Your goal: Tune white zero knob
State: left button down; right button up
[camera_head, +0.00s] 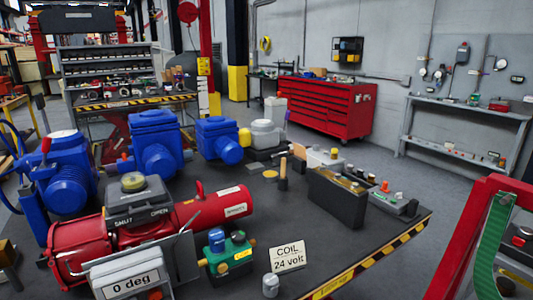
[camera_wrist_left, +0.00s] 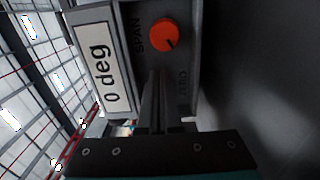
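The control box (camera_head: 131,275) with a "0 deg" display is at the bottom left of the head view, in front of the red actuator (camera_head: 145,228). In the left wrist view the box's display (camera_wrist_left: 107,72) appears turned sideways, with an orange-red SPAN knob (camera_wrist_left: 164,35) beside it. My left gripper (camera_wrist_left: 155,85) has its dark fingers close together, pointing at the box face below the SPAN knob. The white zero knob is not visible; the fingers cover that part of the face, and I cannot tell whether they hold it. My right gripper is not in view.
The dark table (camera_head: 335,250) holds blue actuators (camera_head: 155,143), a small teal-and-yellow device (camera_head: 228,255), a "COIL 24 volt" sign (camera_head: 288,256) and a black bin (camera_head: 338,200). A red frame (camera_head: 462,245) stands at the right.

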pick_arm(q)
jog(key=shift+s+a+f, duration=0.15)
jog(key=shift+s+a, duration=0.1)
jog(key=shift+a, duration=0.15)
jog(key=shift+w+d, duration=0.15)
jog(key=shift+d, duration=0.15)
jog(key=shift+d, duration=0.1)
jog(key=p+v, duration=0.1)
jog(key=v, duration=0.4)
jog(key=shift+s+d, duration=0.25)
jog(key=shift+d, duration=0.1)
